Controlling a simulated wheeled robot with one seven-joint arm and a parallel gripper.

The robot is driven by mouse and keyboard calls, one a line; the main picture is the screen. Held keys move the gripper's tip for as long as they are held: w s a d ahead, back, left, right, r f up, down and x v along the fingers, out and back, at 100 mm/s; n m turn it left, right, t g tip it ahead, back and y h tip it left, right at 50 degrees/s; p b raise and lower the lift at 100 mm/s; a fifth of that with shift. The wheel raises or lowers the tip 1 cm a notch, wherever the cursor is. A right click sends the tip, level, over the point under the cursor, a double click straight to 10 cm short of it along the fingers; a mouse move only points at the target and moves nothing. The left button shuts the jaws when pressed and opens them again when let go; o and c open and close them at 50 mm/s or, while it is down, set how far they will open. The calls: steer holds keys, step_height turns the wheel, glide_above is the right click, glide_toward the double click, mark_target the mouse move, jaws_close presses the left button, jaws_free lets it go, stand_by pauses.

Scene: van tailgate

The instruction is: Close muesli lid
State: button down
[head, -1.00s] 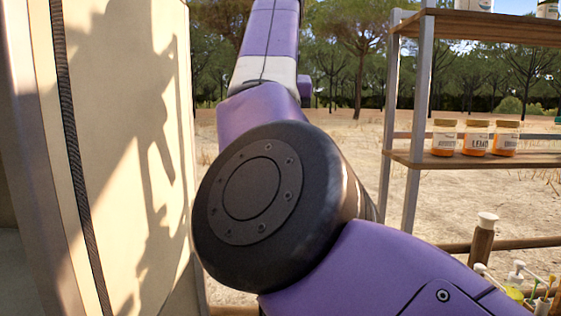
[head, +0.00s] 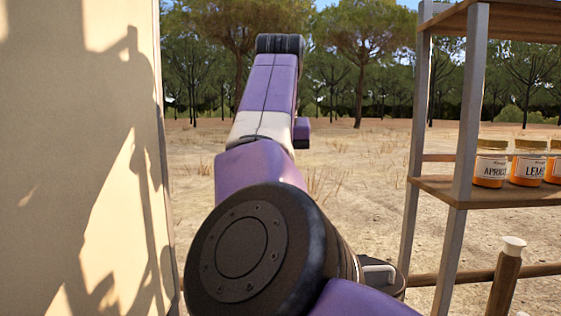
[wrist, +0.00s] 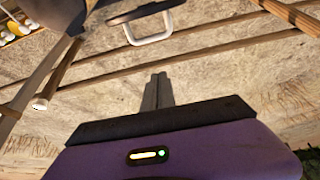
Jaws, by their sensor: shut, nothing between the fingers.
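No container labelled muesli and no muesli lid can be made out in either view. My gripper (wrist: 158,80) shows in the wrist view with its two fingers together and nothing between them, over sandy ground. In the head view my arm rises in the middle, and the gripper cannot be made out there. A dark rounded thing with a pale, loop-like handle (head: 378,272) is partly hidden behind my arm. A similar pale loop (wrist: 150,25) shows at the top of the wrist view, apart from the fingers. I cannot tell what it belongs to.
A wooden shelf with metal posts (head: 462,110) stands at right, holding jars labelled apricot (head: 490,164) and lemon (head: 528,168). A brown post with a white top (head: 506,275) stands below. A pale panel (head: 70,160) fills the left. Open sandy ground lies between.

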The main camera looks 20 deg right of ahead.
steer(key=shift+s+a+f+p, duration=0.1)
steer(key=shift+s+f+p, duration=0.25)
steer(key=shift+f, duration=0.45)
steer(key=shift+s+a+f+p, duration=0.2)
steer(key=shift+s+f, duration=0.1)
steer(key=shift+f, duration=0.45)
steer(key=shift+s+a+f+p, duration=0.1)
steer(key=shift+s+f+p, duration=0.25)
steer(key=shift+f, duration=0.45)
steer(key=shift+f, duration=0.1)
